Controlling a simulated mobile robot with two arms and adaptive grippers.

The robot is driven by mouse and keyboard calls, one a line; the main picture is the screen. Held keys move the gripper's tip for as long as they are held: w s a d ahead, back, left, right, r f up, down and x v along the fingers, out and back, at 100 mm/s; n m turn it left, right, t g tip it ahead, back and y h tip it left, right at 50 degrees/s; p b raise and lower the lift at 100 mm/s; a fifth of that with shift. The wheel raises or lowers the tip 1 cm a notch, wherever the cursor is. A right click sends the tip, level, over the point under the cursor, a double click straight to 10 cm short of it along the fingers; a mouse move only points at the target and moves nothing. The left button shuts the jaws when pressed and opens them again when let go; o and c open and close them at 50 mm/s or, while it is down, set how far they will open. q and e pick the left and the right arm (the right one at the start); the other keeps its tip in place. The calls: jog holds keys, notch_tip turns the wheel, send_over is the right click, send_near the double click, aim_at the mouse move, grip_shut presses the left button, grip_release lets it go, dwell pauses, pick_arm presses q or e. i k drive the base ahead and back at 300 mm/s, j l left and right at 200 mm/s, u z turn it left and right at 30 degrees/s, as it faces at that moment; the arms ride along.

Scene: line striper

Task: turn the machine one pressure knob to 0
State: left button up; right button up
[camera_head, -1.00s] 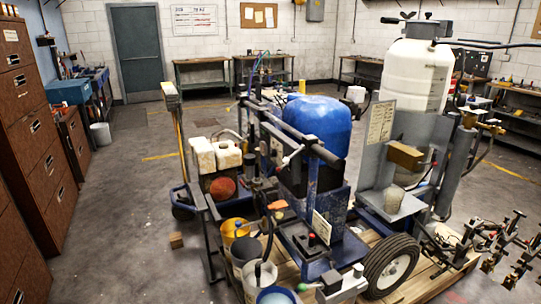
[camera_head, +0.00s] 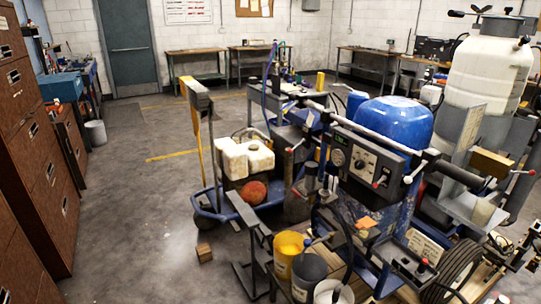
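A line striper machine with a blue tank (camera_head: 392,122) stands right of the middle. A dark control panel (camera_head: 378,150) on its handlebar faces me. The panel carries a small round gauge (camera_head: 338,157) and a dark round knob (camera_head: 360,165). Their markings are too small to read, so I cannot tell the knob's setting. Levers with red tips (camera_head: 380,184) stick out below the panel. A second machine with a white tank (camera_head: 490,65) stands at the right. I cannot make out either of my grippers in this view.
A yellow bucket (camera_head: 287,250) and a grey bucket (camera_head: 308,272) stand at the machine's front left. A blue cart with white jugs (camera_head: 246,158) is behind them. A small wood block (camera_head: 204,253) lies on the floor.

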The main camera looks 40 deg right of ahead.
aim_at(360, 165)
jog(key=i+z, duration=0.1)
jog(key=i, duration=0.85)
jog(key=i+j+z, duration=0.15)
jog(key=i, duration=0.75)
jog(key=i+z, duration=0.35)
jog(key=i+j+z, duration=0.15)
jog(key=i+z, duration=0.25)
jog(key=i+j+z, duration=0.2)
jog(key=z, duration=0.15)
